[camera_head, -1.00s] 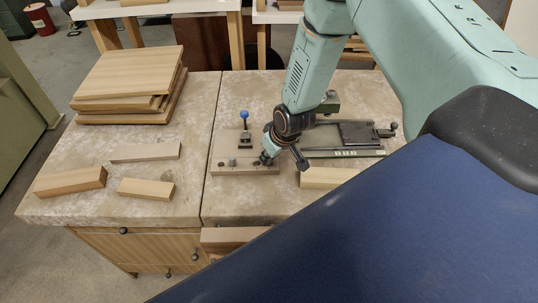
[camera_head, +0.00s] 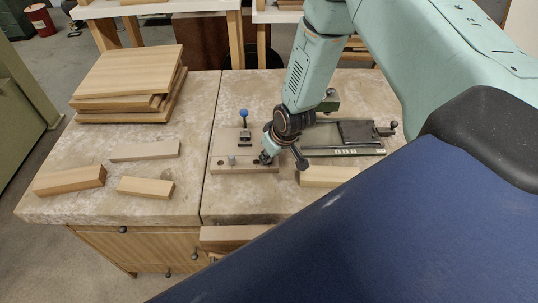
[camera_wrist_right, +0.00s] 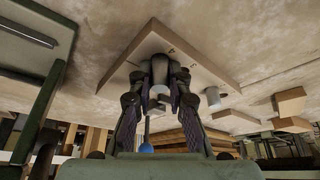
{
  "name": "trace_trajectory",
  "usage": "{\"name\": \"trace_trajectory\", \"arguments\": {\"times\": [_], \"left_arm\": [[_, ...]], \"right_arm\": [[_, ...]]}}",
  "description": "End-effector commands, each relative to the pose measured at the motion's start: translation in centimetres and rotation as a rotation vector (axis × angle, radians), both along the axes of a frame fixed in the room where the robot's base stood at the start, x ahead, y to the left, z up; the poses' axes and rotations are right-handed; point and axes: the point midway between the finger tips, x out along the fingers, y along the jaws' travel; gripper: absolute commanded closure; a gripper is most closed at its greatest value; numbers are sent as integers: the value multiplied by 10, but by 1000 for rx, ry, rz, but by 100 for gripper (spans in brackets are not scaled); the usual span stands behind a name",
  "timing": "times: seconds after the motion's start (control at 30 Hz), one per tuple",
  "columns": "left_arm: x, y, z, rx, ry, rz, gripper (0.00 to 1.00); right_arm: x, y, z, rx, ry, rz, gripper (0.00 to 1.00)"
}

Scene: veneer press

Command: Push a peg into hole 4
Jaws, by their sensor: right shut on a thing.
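A pale wooden board with dark holes (camera_head: 233,169) lies on the stone-topped bench; it also shows in the right wrist view (camera_wrist_right: 200,67). My right gripper (camera_head: 266,158) is low over the right part of the board. In the wrist view its fingers (camera_wrist_right: 158,98) are shut on another grey peg (camera_wrist_right: 158,91). Whether that peg's end is inside a hole is hidden, and I cannot read hole numbers. My left gripper is not in view.
A blue-knobbed lever (camera_head: 244,115) stands behind the board. A dark slide fixture (camera_head: 357,134) lies to the right, and a wooden block (camera_head: 326,177) lies in front of it. Stacked panels (camera_head: 130,80) and loose blocks (camera_head: 70,181) occupy the left bench. Bare stone lies before the board.

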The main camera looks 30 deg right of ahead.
Motion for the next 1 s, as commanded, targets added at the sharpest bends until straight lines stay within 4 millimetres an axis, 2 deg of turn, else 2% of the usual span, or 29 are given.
{"name": "trace_trajectory", "arguments": {"times": [0.07, 1.0], "left_arm": [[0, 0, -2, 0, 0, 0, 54], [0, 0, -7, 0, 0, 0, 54]], "right_arm": [[-4, 1, -5, 0, 10, 2, 100], [-9, 1, -14, 2, 23, 5, 100]]}}
